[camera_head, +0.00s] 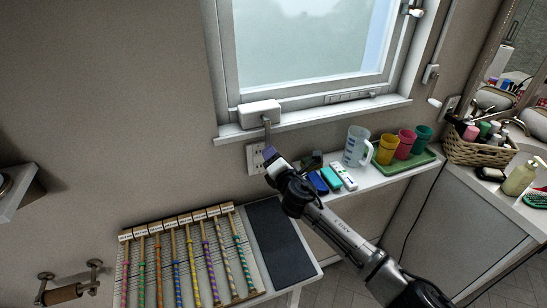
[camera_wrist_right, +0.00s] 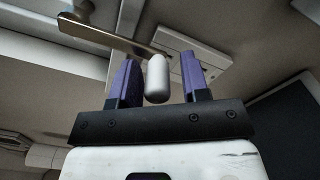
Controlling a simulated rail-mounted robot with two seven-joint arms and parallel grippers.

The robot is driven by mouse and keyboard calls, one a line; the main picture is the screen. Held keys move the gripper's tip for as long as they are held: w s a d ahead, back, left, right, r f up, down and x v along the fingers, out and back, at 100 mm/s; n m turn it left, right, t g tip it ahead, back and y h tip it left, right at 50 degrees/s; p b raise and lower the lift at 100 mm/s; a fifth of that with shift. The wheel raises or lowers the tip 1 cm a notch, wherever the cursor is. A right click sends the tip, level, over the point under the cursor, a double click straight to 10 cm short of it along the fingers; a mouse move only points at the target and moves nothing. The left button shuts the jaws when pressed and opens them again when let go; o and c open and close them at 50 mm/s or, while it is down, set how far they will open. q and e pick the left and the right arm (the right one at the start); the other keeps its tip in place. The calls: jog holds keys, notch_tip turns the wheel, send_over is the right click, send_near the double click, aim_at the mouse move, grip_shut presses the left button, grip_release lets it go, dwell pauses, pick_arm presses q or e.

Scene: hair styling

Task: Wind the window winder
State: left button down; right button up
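The window winder is a white box (camera_head: 260,112) on the sill with a metal crank arm (camera_head: 267,128) hanging down from it. The crank arm (camera_wrist_right: 105,33) also shows in the right wrist view, ending near a pale rounded knob (camera_wrist_right: 156,79). My right gripper (camera_head: 269,153) is just below the crank in the head view. In the right wrist view its two purple fingers (camera_wrist_right: 161,62) are apart, one on each side of the knob. My left gripper is not in view.
The closed-looking window (camera_head: 310,45) is above. A wall outlet (camera_head: 255,158) is behind my right gripper. A shelf to the right holds a clear jug (camera_head: 357,146) and a green tray (camera_head: 405,161) of cups. A rack of colored rods (camera_head: 187,255) stands lower left.

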jog(key=shift+o, duration=0.5)
jog(key=shift+r, duration=0.1)
jog(key=shift+s, duration=0.15)
jog(key=shift+s+d, duration=0.35)
jog(key=shift+s, duration=0.2)
jog(key=b+v, duration=0.2)
jog(key=v, duration=1)
jog(key=shift+s, duration=0.1)
